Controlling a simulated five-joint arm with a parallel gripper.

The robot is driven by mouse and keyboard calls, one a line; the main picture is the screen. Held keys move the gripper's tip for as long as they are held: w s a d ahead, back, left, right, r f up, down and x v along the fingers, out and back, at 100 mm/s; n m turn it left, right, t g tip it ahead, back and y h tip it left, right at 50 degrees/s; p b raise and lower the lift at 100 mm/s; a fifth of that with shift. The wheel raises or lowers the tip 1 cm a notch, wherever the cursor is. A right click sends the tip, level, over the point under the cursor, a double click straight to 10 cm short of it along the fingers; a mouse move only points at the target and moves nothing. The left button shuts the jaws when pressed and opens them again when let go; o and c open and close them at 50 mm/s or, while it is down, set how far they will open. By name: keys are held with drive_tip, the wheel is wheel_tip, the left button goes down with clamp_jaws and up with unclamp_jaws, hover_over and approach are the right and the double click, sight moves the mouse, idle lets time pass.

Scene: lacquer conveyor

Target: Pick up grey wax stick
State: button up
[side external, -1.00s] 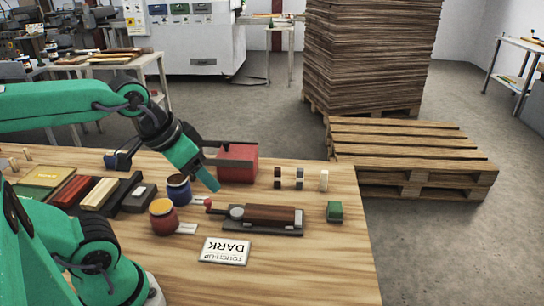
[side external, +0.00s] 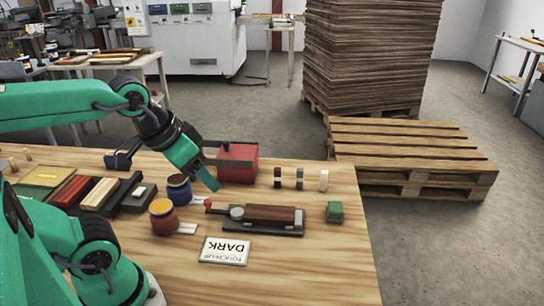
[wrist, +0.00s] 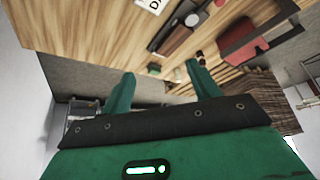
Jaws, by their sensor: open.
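Three small sticks stand upright in a row near the table's back edge in the side view: a dark one (side external: 277,178), a dark grey one (side external: 299,179) that looks like the grey wax stick, and a white one (side external: 323,180). My gripper (side external: 208,180) is left of the row, above the table and apart from the sticks. In the wrist view my gripper (wrist: 160,75) has its two green fingers spread with nothing held between them. The sticks are too small to tell apart there.
In front are a dark tool with a brown block (side external: 268,215), a green block (side external: 334,211) and a label card (side external: 224,251). Blue (side external: 179,188) and red (side external: 163,217) jars stand near my gripper.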

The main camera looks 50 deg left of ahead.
drive_tip(key=c, duration=0.3)
drive_tip(key=n+g, duration=0.6)
drive_tip(key=n, duration=0.3)
hover_over(299, 169)
wheel_tip(299, 169, down, 16)
drive_tip(key=shift+d+r, duration=0.1)
drive_tip(key=shift+r, duration=0.15)
drive_tip(key=shift+f, duration=0.3)
drive_tip(key=shift+f, duration=0.1)
